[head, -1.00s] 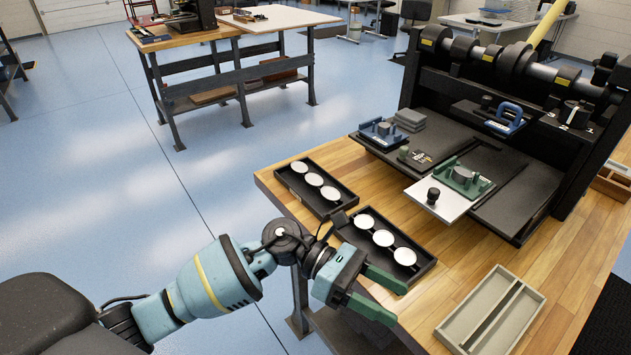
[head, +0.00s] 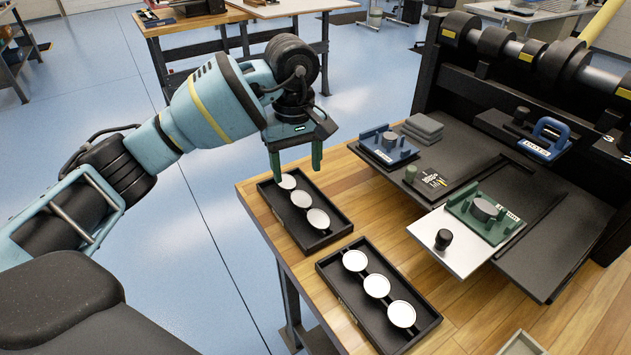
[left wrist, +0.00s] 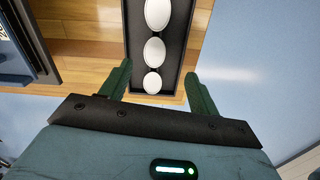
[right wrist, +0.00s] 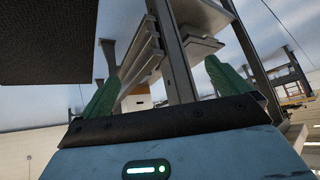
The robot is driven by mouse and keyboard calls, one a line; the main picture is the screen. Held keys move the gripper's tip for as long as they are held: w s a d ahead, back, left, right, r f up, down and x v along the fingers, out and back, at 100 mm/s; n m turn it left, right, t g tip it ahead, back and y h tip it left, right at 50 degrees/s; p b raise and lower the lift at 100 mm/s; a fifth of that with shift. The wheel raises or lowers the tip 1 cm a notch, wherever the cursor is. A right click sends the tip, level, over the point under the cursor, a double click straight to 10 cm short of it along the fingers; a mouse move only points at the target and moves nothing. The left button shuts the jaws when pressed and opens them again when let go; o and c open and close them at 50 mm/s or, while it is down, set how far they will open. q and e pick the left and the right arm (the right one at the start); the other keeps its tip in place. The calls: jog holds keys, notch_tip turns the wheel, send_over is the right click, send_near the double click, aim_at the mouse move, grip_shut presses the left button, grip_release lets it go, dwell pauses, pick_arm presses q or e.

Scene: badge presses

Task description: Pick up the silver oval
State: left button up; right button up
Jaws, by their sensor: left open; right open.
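Two black trays lie on the wooden bench, each with three pale, shiny pieces. In the farther tray (head: 322,240) they are a far piece (head: 287,182), a middle piece (head: 301,199) and a near piece (head: 318,219). My left gripper (head: 296,168) is open and points down above the far end of this tray. In the left wrist view, the end piece (left wrist: 152,83) shows between the open fingers, with nothing gripped. The nearer tray (head: 345,306) holds similar pieces (head: 377,286). I cannot tell which piece is the silver oval. My right gripper (right wrist: 160,75) is open and empty.
A black press (head: 520,70) stands at the right, with a blue fixture (head: 388,146) and a green fixture (head: 482,211) on its plates. A grey bin (head: 522,344) shows at the bottom edge. Bare wood (head: 385,215) lies between trays and press.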

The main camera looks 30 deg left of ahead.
aim_at(301, 198)
pick_arm(q)
jog(key=shift+w+a+f, duration=0.15)
jog(key=shift+w+f, duration=0.05)
jog(key=shift+f, duration=0.55)
jog(key=shift+w+f, duration=0.15)
jog(key=shift+f, duration=0.75)
jog(key=f, duration=0.4)
jog(key=shift+w+p, duration=0.2)
jog(key=shift+p, duration=0.15)
pick_arm(e)
jog(key=shift+w+r, duration=0.3)
pick_arm(q)
jog(key=shift+f, duration=0.1)
pick_arm(e)
jog(key=shift+s, duration=0.2)
